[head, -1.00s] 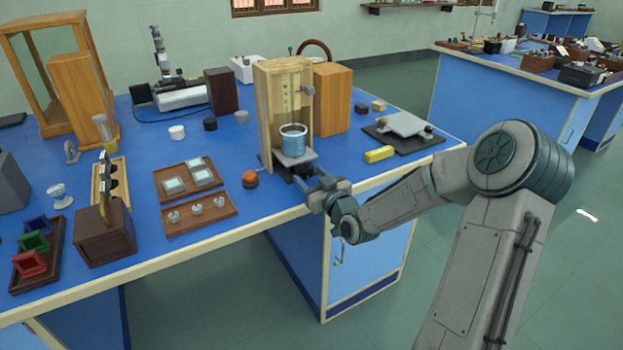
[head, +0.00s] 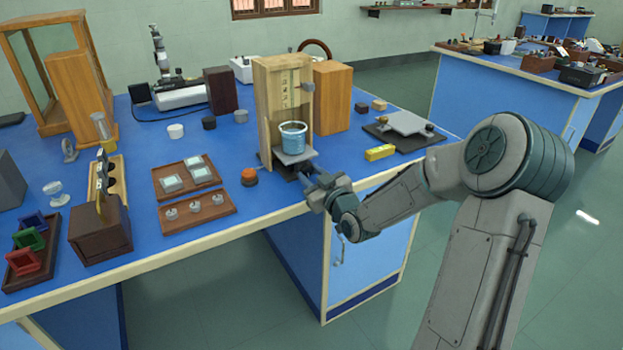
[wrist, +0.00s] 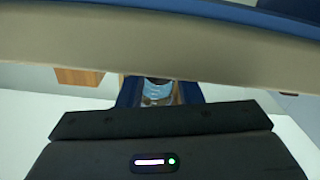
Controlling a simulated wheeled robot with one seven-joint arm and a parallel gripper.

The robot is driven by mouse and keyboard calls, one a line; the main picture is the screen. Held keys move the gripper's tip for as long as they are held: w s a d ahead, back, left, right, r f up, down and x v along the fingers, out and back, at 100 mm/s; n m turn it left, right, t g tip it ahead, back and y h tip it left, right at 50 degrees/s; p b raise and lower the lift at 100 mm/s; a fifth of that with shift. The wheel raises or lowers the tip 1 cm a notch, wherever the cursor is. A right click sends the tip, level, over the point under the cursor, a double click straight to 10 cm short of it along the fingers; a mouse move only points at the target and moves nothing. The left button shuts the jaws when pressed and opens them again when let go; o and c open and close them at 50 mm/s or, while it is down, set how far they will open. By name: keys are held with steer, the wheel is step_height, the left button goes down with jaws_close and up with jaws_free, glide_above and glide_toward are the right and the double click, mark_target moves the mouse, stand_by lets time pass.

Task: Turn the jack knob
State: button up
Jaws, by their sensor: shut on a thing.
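The lab jack (head: 294,157) is a small grey platform on a dark base, low in the front of an open wooden frame (head: 264,110). The jack knob is hidden by my gripper at the front of the jack. My gripper (head: 308,174) reaches in from the right over the table's front edge and is shut on the knob. In the wrist view my blue fingers (wrist: 160,93) show beyond the dark housing, with a light-blue shape between them; the knob cannot be made out there.
An orange-topped round thing (head: 249,177) sits left of the jack. A yellow block (head: 379,153) and a dark board (head: 440,142) lie to the right. A wooden box (head: 333,97) stands beside the frame. A brown tray (head: 196,212) lies farther left.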

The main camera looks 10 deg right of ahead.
steer(key=o, duration=1)
steer(key=b+v, duration=0.3)
steer(key=v, duration=1)
steer(key=shift+s+d+b, duration=0.15)
steer(key=shift+s+b, duration=0.15)
steer(key=shift+s, duration=0.05)
steer(key=shift+r, duration=0.1)
